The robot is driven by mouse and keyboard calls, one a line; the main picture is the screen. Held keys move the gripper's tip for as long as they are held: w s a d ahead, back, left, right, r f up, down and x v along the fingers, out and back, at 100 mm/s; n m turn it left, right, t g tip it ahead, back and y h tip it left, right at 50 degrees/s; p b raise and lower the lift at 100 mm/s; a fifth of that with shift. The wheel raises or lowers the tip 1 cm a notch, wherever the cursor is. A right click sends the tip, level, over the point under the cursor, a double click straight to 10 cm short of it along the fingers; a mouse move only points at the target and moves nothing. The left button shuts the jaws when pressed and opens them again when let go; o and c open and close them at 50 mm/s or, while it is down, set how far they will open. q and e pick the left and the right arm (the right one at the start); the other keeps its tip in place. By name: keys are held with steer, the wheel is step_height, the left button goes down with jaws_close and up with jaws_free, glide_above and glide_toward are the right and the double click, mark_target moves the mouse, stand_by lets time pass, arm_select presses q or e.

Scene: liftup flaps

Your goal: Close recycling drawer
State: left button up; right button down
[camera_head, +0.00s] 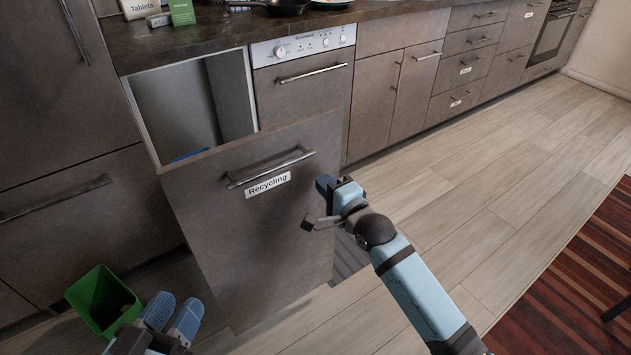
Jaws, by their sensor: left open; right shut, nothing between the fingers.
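The recycling drawer (240,245) is pulled out from the counter, with its grey-brown front facing me. The front carries a bar handle (270,167) and a white "Recycling" label (267,185). Behind the front the cabinet opening (182,105) is exposed, with a bit of blue showing low inside. My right gripper (325,184) is shut and empty at the right edge of the drawer front, right of the handle; I cannot tell whether it touches the front. My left gripper (174,308) is open and empty, low in front of the drawer's lower left corner.
A green bin (103,300) stands on the floor left of my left gripper. A dishwasher (303,88) adjoins the drawer opening on the right. The wooden floor (480,185) is clear to the right, with a striped rug (580,285) beyond.

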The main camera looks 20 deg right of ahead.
mark_target(310, 169)
steer(key=b+x, duration=0.1)
steer(key=x, duration=0.2)
steer(key=shift+w+a+f, duration=0.1)
steer(key=shift+w, duration=0.05)
steer(key=shift+w+a, duration=0.1)
steer(key=shift+w, duration=0.15)
arm_select(q)
step_height(310, 169, down, 2)
steer(key=shift+f+m+g, duration=0.2)
steer(key=shift+m+g, duration=0.1)
steer(key=shift+g, duration=0.2)
